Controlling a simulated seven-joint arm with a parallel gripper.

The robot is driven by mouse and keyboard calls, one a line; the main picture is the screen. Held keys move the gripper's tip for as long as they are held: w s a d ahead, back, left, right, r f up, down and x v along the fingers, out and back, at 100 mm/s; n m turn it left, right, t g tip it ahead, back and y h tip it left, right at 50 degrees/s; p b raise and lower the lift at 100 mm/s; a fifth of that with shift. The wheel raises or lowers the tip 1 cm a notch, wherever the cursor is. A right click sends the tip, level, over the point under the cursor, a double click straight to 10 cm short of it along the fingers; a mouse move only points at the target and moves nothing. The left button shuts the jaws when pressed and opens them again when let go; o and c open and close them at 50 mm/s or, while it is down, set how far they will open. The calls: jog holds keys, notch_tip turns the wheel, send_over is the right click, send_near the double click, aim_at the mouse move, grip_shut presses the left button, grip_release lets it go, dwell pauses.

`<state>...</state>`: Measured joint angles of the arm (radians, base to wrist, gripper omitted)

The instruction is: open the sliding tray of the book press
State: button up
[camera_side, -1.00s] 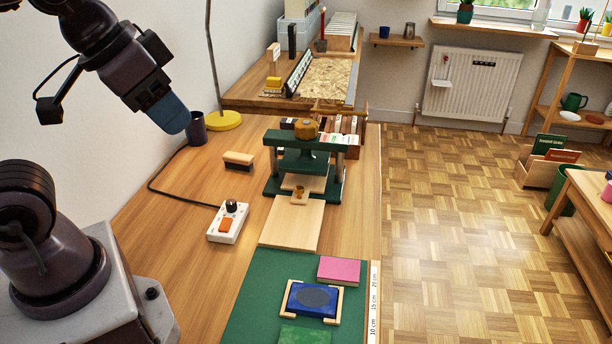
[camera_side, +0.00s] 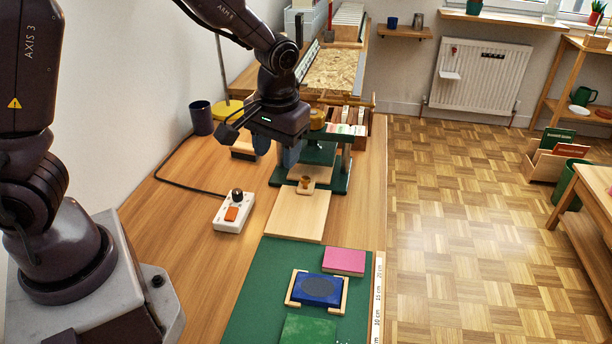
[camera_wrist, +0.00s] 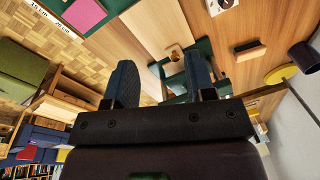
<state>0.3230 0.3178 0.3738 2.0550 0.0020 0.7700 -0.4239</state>
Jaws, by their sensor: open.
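The green book press (camera_side: 338,178) stands on the bench, partly hidden behind my gripper. The tray's small brown knob (camera_side: 305,183) shows at its near side, on a pale wooden piece, and also in the wrist view (camera_wrist: 175,54). A flat pale wooden board (camera_side: 298,215) extends in front of the knob. I cannot tell how far the tray is out. My gripper (camera_side: 277,152) is open and empty, with blue fingers pointing down, above and left of the knob in the side view. In the wrist view, the knob lies between the fingers (camera_wrist: 160,65), beyond their tips.
A white switch box (camera_side: 233,212) with a cable lies left of the board. A wooden-backed brush (camera_side: 243,152) and a dark cup (camera_side: 201,117) stand behind it. A green mat (camera_side: 262,290) in front holds a pink block (camera_side: 344,261) and a framed blue book (camera_side: 319,288).

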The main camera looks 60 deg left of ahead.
aim_at(306, 179)
jog(key=w+a+f+n+t+y, duration=0.1)
jog(key=w+a+f+n, duration=0.1)
jog(key=w+n, duration=0.25)
jog(key=w+a+f+n+t+y, duration=0.1)
jog(key=w+a+f+n+y, duration=0.1)
jog(key=w+a+f+n, duration=0.3)
jog(key=shift+m+g, duration=0.3)
jog(key=shift+m, duration=0.25)
jog(key=x, duration=0.3)
jog(key=w+d+x, duration=0.1)
jog(key=x, duration=0.6)
jog(key=shift+w+d+f, duration=0.15)
jog(key=shift+d+f, duration=0.1)
jog(key=shift+f, duration=0.05)
grip_shut()
jog(key=shift+d, duration=0.1)
